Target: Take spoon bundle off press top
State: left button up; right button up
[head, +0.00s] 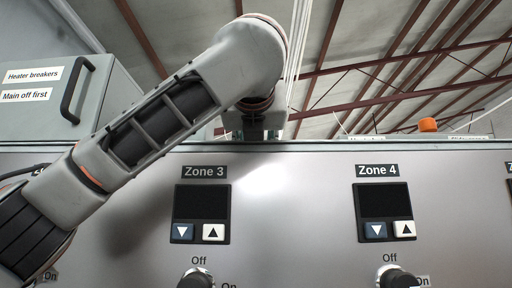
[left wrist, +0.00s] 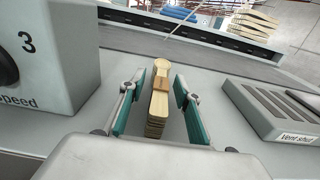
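The spoon bundle (left wrist: 161,80) is a stack of light wooden spoons with a brown band around it. It lies on the grey press top (left wrist: 222,140) in the left wrist view. My left gripper (left wrist: 157,91) is open, with one teal-padded finger on each side of the bundle. A gap shows between each finger and the bundle. The bundle's near end is partly hidden by the gripper body. In the head view my left arm reaches up over the control panel, and its wrist end (head: 254,122) is partly hidden behind the panel's top edge. My right gripper is not in view.
A grey speed-dial box (left wrist: 52,60) stands left of the bundle, and a slotted vent (left wrist: 270,110) lies to the right. More wooden spoons (left wrist: 252,22) show beyond the far edge. The control panel (head: 300,220) and heater-breaker box (head: 60,95) stand in the head view.

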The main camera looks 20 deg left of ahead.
pick_arm(q)
grip_shut()
